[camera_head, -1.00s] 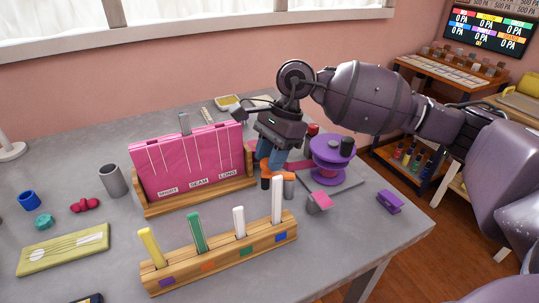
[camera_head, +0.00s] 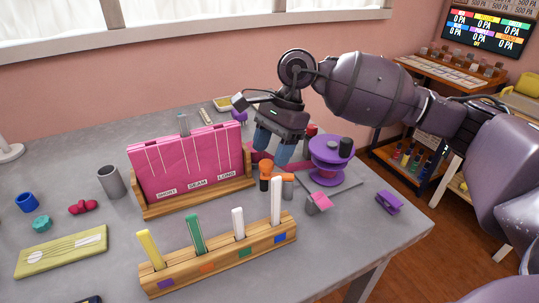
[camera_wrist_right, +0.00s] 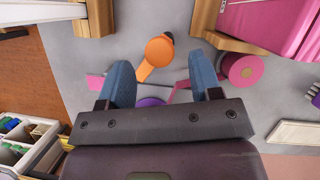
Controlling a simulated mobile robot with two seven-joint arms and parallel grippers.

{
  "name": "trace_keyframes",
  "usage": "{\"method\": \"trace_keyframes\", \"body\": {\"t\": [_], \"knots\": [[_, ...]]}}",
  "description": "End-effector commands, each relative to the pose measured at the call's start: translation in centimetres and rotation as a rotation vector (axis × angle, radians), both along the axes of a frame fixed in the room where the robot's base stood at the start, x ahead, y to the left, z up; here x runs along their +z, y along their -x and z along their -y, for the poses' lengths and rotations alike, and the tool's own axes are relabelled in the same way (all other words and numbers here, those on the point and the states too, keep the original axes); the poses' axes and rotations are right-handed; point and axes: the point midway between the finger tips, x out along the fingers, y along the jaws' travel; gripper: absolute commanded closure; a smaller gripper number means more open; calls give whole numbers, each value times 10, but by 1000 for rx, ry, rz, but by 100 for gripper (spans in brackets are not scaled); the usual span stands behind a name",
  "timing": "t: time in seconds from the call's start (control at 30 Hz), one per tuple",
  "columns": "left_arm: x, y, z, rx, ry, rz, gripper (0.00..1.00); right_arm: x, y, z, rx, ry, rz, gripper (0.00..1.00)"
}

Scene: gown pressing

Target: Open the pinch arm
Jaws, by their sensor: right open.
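An orange piece with a round head and short lever (camera_head: 264,178), which looks like the pinch arm, stands on the table behind the wooden rack. In the right wrist view the orange piece (camera_wrist_right: 158,50) lies just beyond and between the fingertips, its lever pointing down-left. My right gripper (camera_head: 274,153) has blue fingers pointing down, apart and empty, above and behind the orange piece. In the wrist view the right gripper (camera_wrist_right: 160,68) is open with a pink bar and a purple part partly hidden below it. My left gripper is not in view.
A pink board (camera_head: 187,160) in a wooden stand is left of the gripper. A purple spool stand (camera_head: 328,165) is close on its right. A wooden rack (camera_head: 220,262) with upright coloured sticks is in front. Bare table lies at front right (camera_head: 365,232).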

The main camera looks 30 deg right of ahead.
Motion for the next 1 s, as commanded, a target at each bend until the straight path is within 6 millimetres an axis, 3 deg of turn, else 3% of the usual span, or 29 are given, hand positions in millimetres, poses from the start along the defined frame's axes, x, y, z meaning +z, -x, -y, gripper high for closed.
{"method": "trace_keyframes", "body": {"t": [0.2, 0.43, 0.6, 1.0], "knots": [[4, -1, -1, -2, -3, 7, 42, 40, -3, 16, -1, 1, 5, 42], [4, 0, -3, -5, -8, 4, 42, 70, -6, 28, 0, 1, 2, 42], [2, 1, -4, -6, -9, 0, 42, 80, -7, 32, 1, 0, 1, 42], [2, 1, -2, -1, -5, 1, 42, 81, -7, 33, 1, 0, 0, 42]]}}
